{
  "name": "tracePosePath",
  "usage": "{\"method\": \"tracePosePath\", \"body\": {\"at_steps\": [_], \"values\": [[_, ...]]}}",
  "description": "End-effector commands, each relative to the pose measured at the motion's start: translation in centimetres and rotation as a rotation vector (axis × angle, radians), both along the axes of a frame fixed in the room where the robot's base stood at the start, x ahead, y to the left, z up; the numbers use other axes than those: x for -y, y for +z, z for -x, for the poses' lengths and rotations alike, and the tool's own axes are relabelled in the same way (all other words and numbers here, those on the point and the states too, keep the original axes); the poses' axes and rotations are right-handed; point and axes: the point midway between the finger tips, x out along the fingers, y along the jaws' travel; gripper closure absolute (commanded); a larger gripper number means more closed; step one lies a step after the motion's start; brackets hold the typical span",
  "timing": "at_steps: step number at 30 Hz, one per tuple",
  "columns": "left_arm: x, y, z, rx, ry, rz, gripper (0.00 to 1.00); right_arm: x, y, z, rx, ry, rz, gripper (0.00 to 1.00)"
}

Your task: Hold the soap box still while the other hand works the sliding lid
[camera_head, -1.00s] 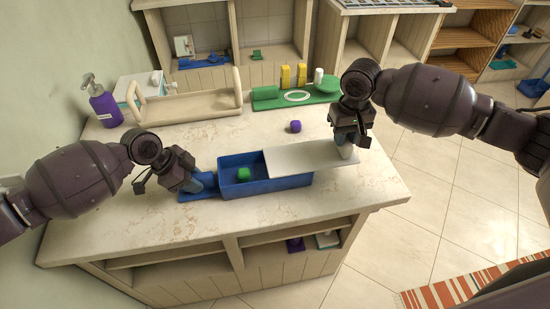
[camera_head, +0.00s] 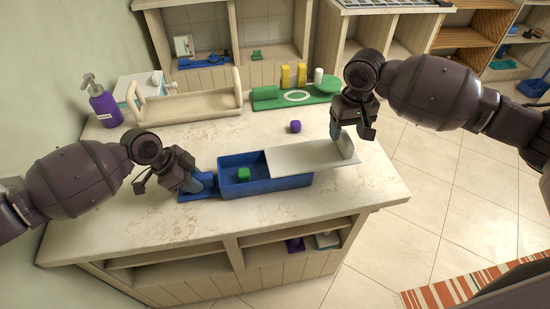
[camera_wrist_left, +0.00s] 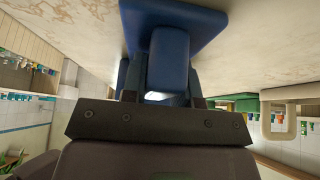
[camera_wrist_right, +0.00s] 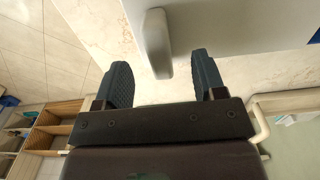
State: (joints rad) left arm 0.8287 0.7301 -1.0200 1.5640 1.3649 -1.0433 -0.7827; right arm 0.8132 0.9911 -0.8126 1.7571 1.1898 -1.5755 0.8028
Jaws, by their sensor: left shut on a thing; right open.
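The blue soap box (camera_head: 285,184) stands on the marble counter with its left part uncovered. A green cube (camera_head: 243,174) lies inside it. The white sliding lid (camera_head: 310,156) is drawn to the right and overhangs the box's right end. A light upright tab (camera_head: 347,146) stands at the lid's right end; in the right wrist view the tab (camera_wrist_right: 157,43) sits ahead of the open fingers. My left gripper (camera_head: 203,182) is shut on the box's blue left end piece, also in the left wrist view (camera_wrist_left: 168,62). My right gripper (camera_head: 348,132) is open and empty, just above the tab.
A purple cube (camera_head: 295,126) lies behind the box. A purple pump bottle (camera_head: 103,105), a cream tray (camera_head: 190,107) and a green board (camera_head: 295,97) with yellow blocks stand along the back. The counter's front and right parts are clear.

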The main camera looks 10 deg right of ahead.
Motion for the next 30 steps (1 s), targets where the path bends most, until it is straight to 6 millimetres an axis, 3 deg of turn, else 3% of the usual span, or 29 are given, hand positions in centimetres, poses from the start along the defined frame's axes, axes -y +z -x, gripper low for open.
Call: {"method": "tracePosePath", "body": {"at_steps": [21,30], "values": [[-0.1,-0.4,0.2,-0.006,-0.001,-0.005,0.93,0.0,4.5,0.0,0.0,-0.001,-0.001,0.36],[-0.1,-0.4,0.2,-0.007,0.0,-0.004,0.93,0.0,4.8,0.0,-0.001,-0.001,0.0,0.36]]}}
